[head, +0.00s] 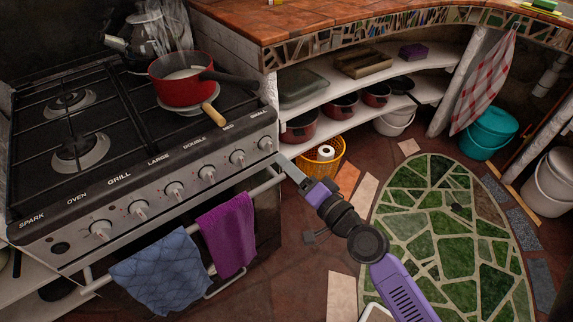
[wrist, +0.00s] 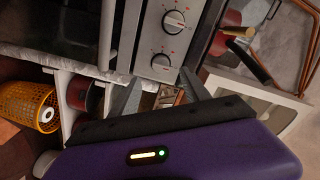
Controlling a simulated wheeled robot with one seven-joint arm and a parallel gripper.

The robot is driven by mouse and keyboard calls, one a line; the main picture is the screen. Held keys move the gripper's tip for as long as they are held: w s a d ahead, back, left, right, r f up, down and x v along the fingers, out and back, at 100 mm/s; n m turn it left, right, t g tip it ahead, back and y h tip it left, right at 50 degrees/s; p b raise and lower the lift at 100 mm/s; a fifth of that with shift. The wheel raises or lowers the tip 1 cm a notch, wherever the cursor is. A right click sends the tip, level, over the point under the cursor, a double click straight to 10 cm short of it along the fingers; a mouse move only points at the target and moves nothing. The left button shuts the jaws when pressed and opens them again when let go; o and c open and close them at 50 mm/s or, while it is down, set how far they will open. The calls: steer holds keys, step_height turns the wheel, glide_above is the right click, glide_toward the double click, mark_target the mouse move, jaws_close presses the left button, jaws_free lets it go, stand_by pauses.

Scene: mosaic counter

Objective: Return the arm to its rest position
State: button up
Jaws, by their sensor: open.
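My purple arm (head: 395,285) reaches up from the lower right in the head view. My gripper (head: 283,162) is at the stove's front right corner, close to the knobs and the end of the towel rail. In the wrist view, the two grey fingers of my gripper (wrist: 163,93) stand apart with nothing held between them. Stove knobs (wrist: 173,22) show beyond the fingers. I cannot tell whether the fingers touch the stove.
A red pot (head: 182,88) sits on the stove (head: 120,140). A blue towel (head: 162,262) and purple towel (head: 229,235) hang in front. An orange basket (head: 322,168) stands under the shelves (head: 320,108).

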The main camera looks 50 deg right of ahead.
stand_by(0.5)
steer(key=s+a+r+n+g+y, duration=0.1)
steer(key=s+a+n+y, duration=0.2)
steer(key=s+a+n, duration=0.65)
steer(key=s+a+n+g+y, duration=0.2)
steer(key=s+a+n, duration=0.4)
steer(key=s+a, duration=0.7)
step_height(320, 180, up, 15)
steer(key=s+d+p, duration=0.1)
steer(key=d+p, duration=0.1)
steer(key=p, duration=1.3)
steer(key=shift+s+d+r, duration=0.15)
steer(key=shift+s+r, duration=0.05)
steer(key=shift+s, duration=0.15)
